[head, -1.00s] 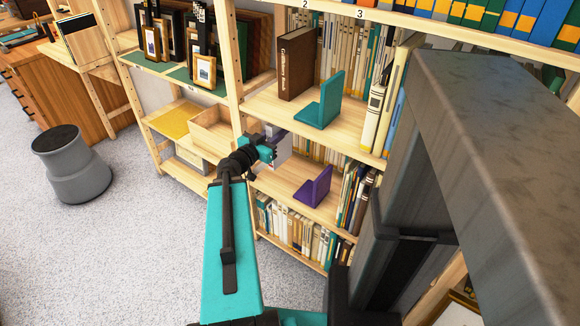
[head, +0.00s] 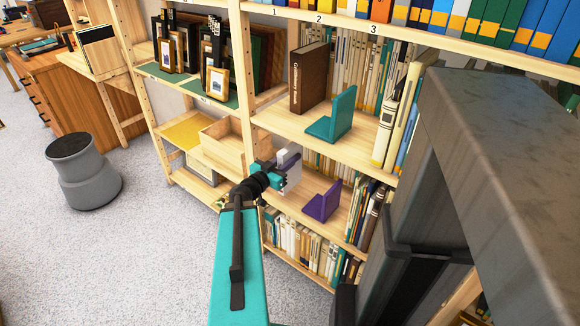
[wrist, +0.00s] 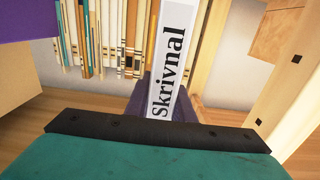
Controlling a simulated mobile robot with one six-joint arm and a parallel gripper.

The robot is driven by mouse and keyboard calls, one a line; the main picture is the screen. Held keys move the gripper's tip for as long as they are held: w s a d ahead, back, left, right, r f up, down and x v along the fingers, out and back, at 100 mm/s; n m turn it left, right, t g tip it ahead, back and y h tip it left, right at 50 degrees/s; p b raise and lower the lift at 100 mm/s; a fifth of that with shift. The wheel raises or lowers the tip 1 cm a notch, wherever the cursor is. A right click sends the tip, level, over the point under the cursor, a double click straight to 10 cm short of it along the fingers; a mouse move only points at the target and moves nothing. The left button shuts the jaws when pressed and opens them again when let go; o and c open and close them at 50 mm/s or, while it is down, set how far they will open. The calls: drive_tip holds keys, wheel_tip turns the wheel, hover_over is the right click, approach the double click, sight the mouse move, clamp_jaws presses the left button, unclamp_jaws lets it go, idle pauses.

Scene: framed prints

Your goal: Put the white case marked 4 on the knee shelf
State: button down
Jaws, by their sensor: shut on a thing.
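My gripper (head: 279,174) is shut on a white case (head: 290,160) at the front of the knee shelf (head: 290,195), the board with a purple bookend (head: 323,203). The case stands roughly upright, just left of the bookend and apart from it in the head view. A mark 4 does not show. The gripper hides the lower part of the case. I cannot tell whether the case touches the board.
A row of books (head: 370,205) stands right of the purple bookend. The shelf above bears a teal bookend (head: 332,118) and a brown book (head: 308,77). A wooden box (head: 222,145) stands in the left bay. A grey stool (head: 83,172) stands on the floor.

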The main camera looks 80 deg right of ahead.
drive_tip(key=shift+f, duration=1.6)
drive_tip(key=shift+f+b, duration=0.15)
drive_tip(key=shift+b, duration=0.3)
drive_tip(key=c, duration=1.5)
unclamp_jaws()
drive_tip(key=shift+c, duration=0.2)
drive_tip(key=shift+r+p, duration=0.25)
drive_tip(key=shift+p, duration=0.2)
drive_tip(key=p+v, duration=0.8)
drive_tip(key=v, duration=0.4)
